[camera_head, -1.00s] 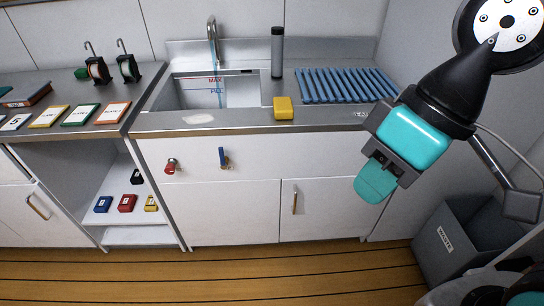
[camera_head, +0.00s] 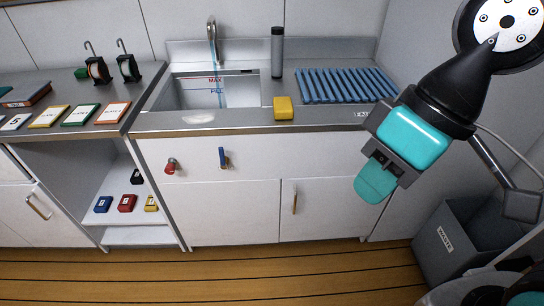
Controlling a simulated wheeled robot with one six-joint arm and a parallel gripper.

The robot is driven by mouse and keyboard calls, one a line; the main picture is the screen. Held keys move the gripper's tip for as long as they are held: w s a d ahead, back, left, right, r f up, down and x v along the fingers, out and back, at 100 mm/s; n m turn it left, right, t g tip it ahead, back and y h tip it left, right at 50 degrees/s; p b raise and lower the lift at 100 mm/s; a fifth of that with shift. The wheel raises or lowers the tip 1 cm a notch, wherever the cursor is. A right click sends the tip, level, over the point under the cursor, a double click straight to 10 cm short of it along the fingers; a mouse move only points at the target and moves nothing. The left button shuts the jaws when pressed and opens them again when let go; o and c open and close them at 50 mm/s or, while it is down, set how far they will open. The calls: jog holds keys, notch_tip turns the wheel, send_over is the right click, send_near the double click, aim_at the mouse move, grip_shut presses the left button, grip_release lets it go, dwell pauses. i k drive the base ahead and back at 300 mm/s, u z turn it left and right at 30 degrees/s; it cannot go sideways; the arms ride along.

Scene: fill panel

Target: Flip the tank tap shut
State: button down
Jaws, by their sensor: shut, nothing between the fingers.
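Two small controls sit on the white panel below the sink. One is a red knob (camera_head: 171,165) at the left. The other is a blue lever (camera_head: 224,158) to its right, standing about upright. Which of them is the tank tap I cannot tell from labels. The sink basin (camera_head: 180,94) above has MAX and FILL marks on its back wall. My gripper (camera_head: 372,188), with teal fingers, is shut and empty. It hangs in front of the right part of the cabinet, well to the right of both controls and touching neither.
A yellow sponge (camera_head: 284,108) lies on the counter's front edge. A dark cylinder (camera_head: 277,52) stands behind it, left of a blue drying rack (camera_head: 340,85). A grey waste bin (camera_head: 455,240) stands at the lower right. An open shelf (camera_head: 140,236) holds small coloured boxes.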

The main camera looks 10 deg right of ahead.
aim_at(223, 165)
jog(key=k, duration=0.65)
jog(key=u, duration=0.7)
jog(key=i, duration=1.2)
jog(key=z, duration=0.25)
